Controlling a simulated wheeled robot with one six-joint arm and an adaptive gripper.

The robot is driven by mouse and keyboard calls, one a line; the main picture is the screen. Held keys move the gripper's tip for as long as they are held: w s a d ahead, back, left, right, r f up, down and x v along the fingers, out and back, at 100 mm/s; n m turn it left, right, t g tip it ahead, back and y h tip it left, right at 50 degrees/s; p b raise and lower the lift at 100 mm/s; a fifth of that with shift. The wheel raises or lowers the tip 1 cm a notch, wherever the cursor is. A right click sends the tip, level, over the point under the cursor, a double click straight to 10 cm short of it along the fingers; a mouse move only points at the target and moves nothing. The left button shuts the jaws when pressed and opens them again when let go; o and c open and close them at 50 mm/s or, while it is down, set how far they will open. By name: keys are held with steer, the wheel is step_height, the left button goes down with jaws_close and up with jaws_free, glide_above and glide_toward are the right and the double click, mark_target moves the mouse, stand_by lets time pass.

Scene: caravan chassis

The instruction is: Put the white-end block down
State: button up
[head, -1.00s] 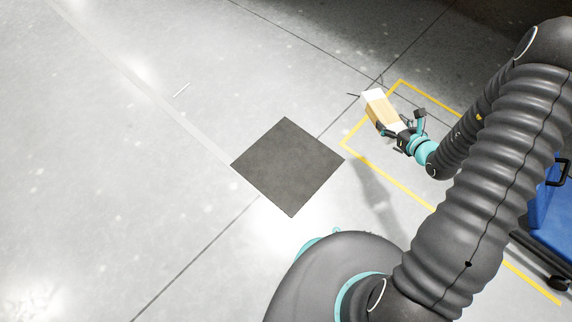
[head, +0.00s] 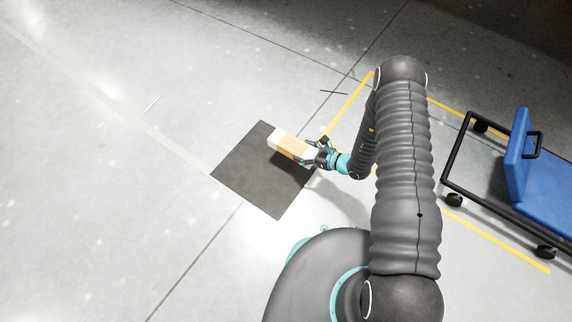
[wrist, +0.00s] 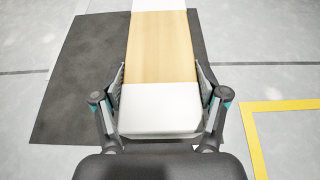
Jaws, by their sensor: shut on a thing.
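The white-end block (head: 290,147) is a wooden block with a tan middle and white ends. My gripper (head: 314,155) is shut on its near white end, and the block points to the left in the head view. In the wrist view the block (wrist: 160,50) runs away from me, with a finger on each side of its near end. A dark square mat (head: 245,180) lies on the floor, and the block appears over its upper right part. The mat (wrist: 80,80) shows behind the block in the wrist view. I cannot tell the height of the block above the mat.
A blue cart (head: 545,195) with a black frame and casters stands at the right. Yellow floor lines (head: 348,103) mark an area around it.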

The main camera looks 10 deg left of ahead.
steer(key=a+f, duration=0.1)
steer(key=s+a+f, duration=0.1)
steer(key=a, duration=0.1)
steer(key=s+a+f, duration=0.1)
steer(key=a, duration=0.1)
steer(key=shift+s+a+f, duration=0.15)
steer(key=shift+a+f, duration=0.05)
steer(key=shift+f, duration=0.1)
steer(key=shift+f+b, duration=0.4)
steer(key=shift+f, duration=1.6)
steer(key=shift+f, duration=0.15)
steer(key=o, duration=1.4)
